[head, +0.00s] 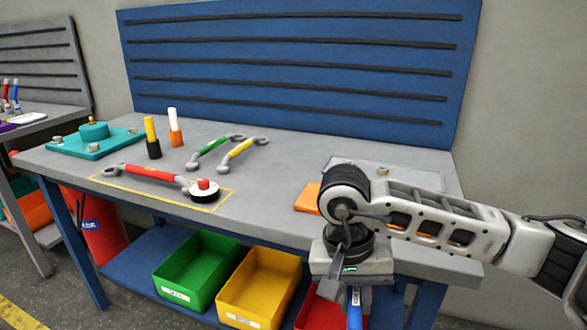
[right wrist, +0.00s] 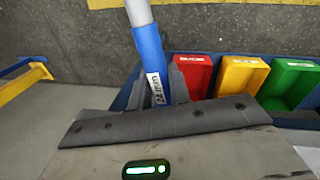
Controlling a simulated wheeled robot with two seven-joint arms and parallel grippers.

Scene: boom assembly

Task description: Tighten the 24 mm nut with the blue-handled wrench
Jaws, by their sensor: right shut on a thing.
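My right gripper (head: 352,290) is in front of the bench's front edge, pointing down. It is shut on the blue-handled wrench (head: 355,312), whose lower part is cut off by the picture's edge. In the right wrist view the wrench's blue handle (right wrist: 150,55) with a white label sits between the fingers (right wrist: 178,88); its grey shaft runs out of the top, and its head is out of view. A small nut or bolt (head: 383,171) stands on a grey plate (head: 425,178) behind my right arm; its size cannot be read. My left gripper is not in view.
The bench top (head: 265,205) holds a red wrench (head: 140,173), green (head: 210,150) and yellow (head: 237,152) wrenches, two upright markers, a teal fixture (head: 95,140) and an orange block (head: 308,197). Green (head: 195,270), yellow (head: 258,287) and red (head: 318,312) bins stand below.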

